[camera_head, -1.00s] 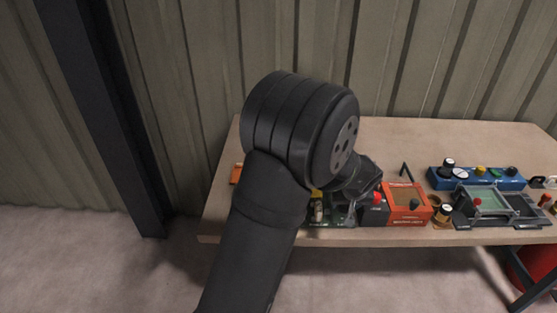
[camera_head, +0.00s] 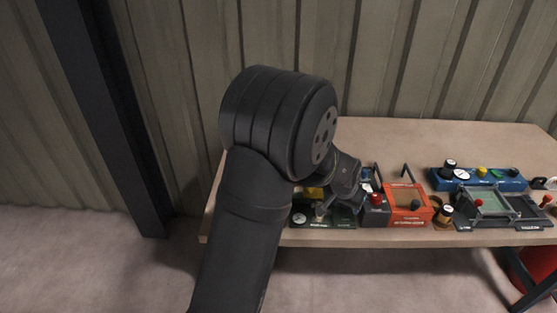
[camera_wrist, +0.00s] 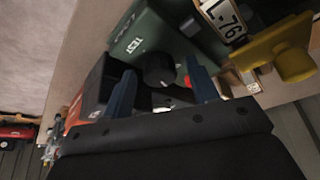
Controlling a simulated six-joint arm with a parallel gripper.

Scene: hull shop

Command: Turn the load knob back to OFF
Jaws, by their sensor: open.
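A dark green box with a TEST label (camera_wrist: 137,45) fills the upper middle of the wrist view. A round black knob (camera_wrist: 158,71) stands on it; I cannot read a load or OFF mark, so I cannot confirm it is the load knob or tell its setting. My gripper (camera_wrist: 162,90) is open. Its two blue fingers lie left and right of the knob in the picture; I see no contact. In the head view the green box (camera_head: 341,221) sits at the bench's front, partly hidden by my arm and wrist.
An orange box (camera_head: 407,202) stands right of the green box, with a blue panel (camera_head: 478,179) farther right. A yellow part (camera_wrist: 289,58) and a white plate reading L-76 (camera_wrist: 226,17) are close by in the wrist view. The bench's back strip (camera_head: 440,137) is clear.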

